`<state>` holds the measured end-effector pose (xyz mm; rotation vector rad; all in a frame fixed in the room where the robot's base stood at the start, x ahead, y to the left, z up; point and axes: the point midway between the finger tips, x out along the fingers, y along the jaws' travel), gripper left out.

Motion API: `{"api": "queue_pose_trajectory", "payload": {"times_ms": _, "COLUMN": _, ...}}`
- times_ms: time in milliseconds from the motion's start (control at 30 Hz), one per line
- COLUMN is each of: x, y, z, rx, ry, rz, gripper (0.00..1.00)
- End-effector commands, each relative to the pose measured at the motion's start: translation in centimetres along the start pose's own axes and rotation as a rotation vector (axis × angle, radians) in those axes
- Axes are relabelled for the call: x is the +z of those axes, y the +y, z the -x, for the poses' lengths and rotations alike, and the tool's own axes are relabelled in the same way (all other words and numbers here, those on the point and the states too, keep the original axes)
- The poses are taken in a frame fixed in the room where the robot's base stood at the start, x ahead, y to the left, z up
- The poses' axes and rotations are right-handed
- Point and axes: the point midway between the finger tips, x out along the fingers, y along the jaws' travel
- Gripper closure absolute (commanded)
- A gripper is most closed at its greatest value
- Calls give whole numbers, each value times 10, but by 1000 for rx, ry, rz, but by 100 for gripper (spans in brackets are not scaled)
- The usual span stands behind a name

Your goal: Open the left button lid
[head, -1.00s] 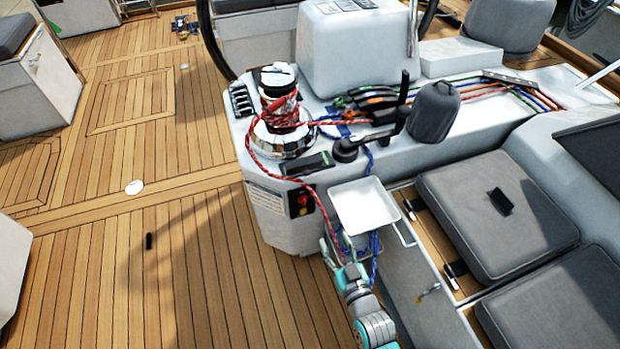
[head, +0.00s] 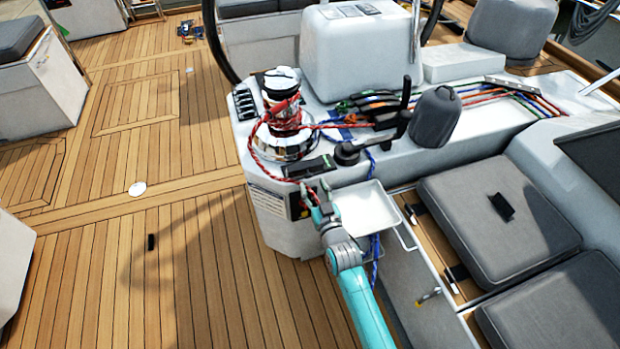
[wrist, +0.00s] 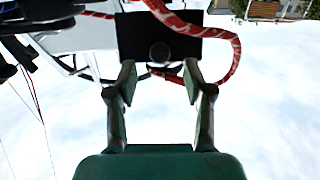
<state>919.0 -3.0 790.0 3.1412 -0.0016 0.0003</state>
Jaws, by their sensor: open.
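My gripper (head: 316,193) is at the front face of the white console, beside the dark button panel (head: 297,206) and below the winch. In the wrist view its two fingers (wrist: 160,78) are apart with nothing held between them. A black plate (wrist: 140,38) with a round grey part (wrist: 160,53) shows just beyond and between the fingertips. I cannot tell whether the fingertips touch it. The left button lid cannot be told apart clearly in either view. My gripper and arm partly cover the button panel in the head view.
A white tray (head: 366,222) stands close to the right of my arm. A red rope (head: 262,172) hangs from the winch (head: 283,118) near my gripper; it also crosses the wrist view (wrist: 236,55). Blue rope (head: 375,258) hangs below the tray. The wooden deck at left is mostly clear.

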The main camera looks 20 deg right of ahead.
Motion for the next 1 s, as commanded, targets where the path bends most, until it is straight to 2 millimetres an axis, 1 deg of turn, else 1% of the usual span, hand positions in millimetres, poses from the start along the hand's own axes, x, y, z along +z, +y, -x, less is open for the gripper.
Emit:
{"api": "queue_pose_trajectory", "payload": {"times_ms": 33, "x": 0, "y": 0, "z": -9, "rx": 0, "ry": 1, "rz": 0, "gripper": 49}}
{"api": "queue_pose_trajectory", "payload": {"times_ms": 100, "x": -1, "y": 0, "z": -18, "rx": 0, "ry": 1, "rz": -1, "gripper": 49}}
{"api": "queue_pose_trajectory", "payload": {"times_ms": 300, "x": 0, "y": 0, "z": -36, "rx": 0, "ry": 0, "rz": 0, "gripper": 49}}
{"api": "queue_pose_trajectory", "payload": {"times_ms": 433, "x": 0, "y": 0, "z": -40, "rx": 0, "ry": 0, "rz": 0, "gripper": 49}}
{"api": "queue_pose_trajectory", "payload": {"times_ms": 667, "x": 0, "y": 0, "z": -40, "rx": 0, "ry": -1, "rz": 0, "gripper": 49}}
{"api": "queue_pose_trajectory", "payload": {"times_ms": 700, "x": 0, "y": 0, "z": -40, "rx": 0, "ry": -1, "rz": 0, "gripper": 54}}
{"api": "queue_pose_trajectory", "payload": {"times_ms": 767, "x": 0, "y": 0, "z": -40, "rx": 0, "ry": -1, "rz": 0, "gripper": 69}}
{"api": "queue_pose_trajectory", "payload": {"times_ms": 800, "x": 0, "y": 0, "z": -40, "rx": 0, "ry": -1, "rz": 0, "gripper": 79}}
{"api": "queue_pose_trajectory", "payload": {"times_ms": 900, "x": 0, "y": 0, "z": -40, "rx": 0, "ry": -1, "rz": 0, "gripper": 100}}
{"api": "queue_pose_trajectory", "payload": {"times_ms": 1000, "x": 0, "y": 0, "z": -40, "rx": 0, "ry": -1, "rz": 0, "gripper": 100}}
